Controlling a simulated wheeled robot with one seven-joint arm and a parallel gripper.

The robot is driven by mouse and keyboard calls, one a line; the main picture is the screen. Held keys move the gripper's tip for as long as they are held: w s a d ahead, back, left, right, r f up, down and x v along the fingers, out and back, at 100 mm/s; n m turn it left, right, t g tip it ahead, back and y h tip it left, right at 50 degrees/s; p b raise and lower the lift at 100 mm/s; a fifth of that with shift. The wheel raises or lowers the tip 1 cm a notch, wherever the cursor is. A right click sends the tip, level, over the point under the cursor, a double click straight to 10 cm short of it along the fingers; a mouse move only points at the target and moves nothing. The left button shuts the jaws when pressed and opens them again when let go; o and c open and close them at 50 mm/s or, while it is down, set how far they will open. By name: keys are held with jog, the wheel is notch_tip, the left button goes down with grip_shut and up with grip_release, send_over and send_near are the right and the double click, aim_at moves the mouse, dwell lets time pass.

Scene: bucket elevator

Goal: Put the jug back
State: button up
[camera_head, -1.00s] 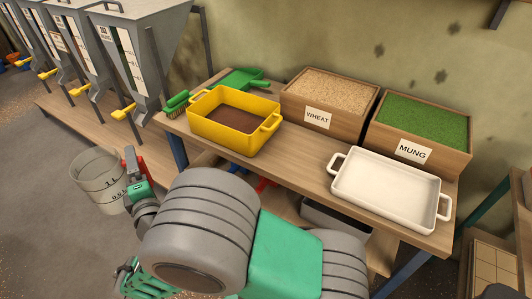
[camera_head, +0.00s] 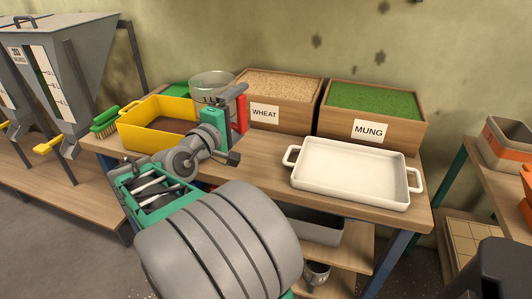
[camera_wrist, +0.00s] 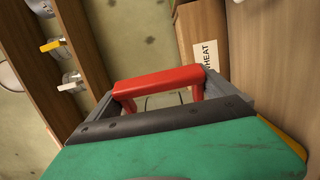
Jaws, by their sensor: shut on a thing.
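The jug (camera_head: 212,82) is clear with grey markings and a red handle (camera_head: 241,114). It is held up over the back of the bench, above the yellow tray and beside the wheat box. My gripper (camera_head: 236,98) is shut on the red handle. In the wrist view the red handle (camera_wrist: 155,83) lies between the grey fingers. My gripper and arm hide the lower part of the jug in the head view, and I cannot tell its exact tilt.
The yellow tray (camera_head: 135,139) with dark contents, a green brush (camera_head: 105,121), the wheat box (camera_head: 291,87), the mung box (camera_head: 352,99) and an empty white tray (camera_head: 350,172) stand on the bench. Grey hoppers (camera_head: 62,70) stand at left.

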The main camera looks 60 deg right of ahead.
jog(key=s+d+f+b, duration=0.1)
jog(key=s+d+f, duration=0.1)
jog(key=d+f, duration=0.1)
jog(key=s+d+f+b, duration=0.1)
jog(key=s+d+f, duration=0.1)
jog(key=d+f, duration=0.2)
jog(key=s+d+f+b, duration=0.1)
jog(key=s+d+f, duration=0.2)
jog(key=f, duration=0.2)
jog(key=shift+d, duration=0.2)
jog(key=shift+a+f, duration=0.1)
jog(key=shift+f, duration=0.55)
jog(key=o, duration=1.7)
jog(key=shift+s, duration=0.1)
jog(key=shift+r, duration=0.25)
jog(key=shift+a, duration=0.3)
jog(key=a, duration=1.1)
jog(key=shift+a+r, duration=0.15)
jog(key=shift+a, duration=0.05)
